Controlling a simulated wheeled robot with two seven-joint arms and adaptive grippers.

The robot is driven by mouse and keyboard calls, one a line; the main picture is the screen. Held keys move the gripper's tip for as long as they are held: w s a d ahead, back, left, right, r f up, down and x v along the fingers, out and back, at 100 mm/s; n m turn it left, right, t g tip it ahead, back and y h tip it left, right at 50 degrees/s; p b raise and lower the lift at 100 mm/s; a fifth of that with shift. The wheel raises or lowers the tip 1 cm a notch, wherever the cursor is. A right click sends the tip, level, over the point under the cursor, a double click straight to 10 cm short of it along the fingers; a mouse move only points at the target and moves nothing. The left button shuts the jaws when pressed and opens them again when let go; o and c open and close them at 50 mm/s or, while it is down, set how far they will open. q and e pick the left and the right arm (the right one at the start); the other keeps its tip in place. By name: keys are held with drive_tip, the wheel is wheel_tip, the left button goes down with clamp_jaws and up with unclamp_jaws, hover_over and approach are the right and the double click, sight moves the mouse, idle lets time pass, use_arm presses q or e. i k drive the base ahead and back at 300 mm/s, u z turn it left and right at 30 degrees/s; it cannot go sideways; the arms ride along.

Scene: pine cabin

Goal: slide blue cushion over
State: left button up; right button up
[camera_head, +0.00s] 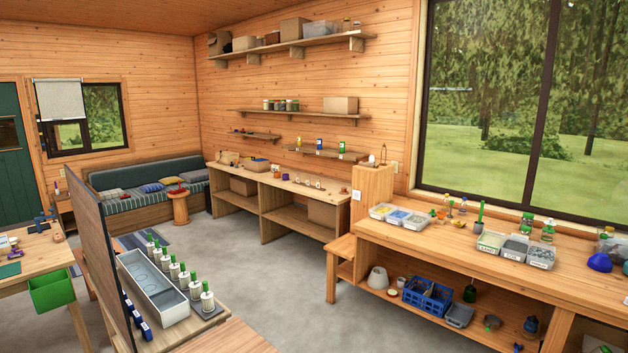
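A cushioned corner bench (150,203) with dark blue-grey upholstery stands against the far left walls. Neither of my grippers is in view.
A wooden stool (180,207) stands in front of the bench. Grey floor (235,265) is open in the middle. A dark partition (97,255) and a table with a planter tray (150,288) stand near left. A long workbench (460,262) runs along the right.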

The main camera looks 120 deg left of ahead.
sight(153, 188)
drive_tip(key=u, duration=2.85)
drive_tip(key=i, duration=2.7)
drive_tip(key=u, duration=0.7)
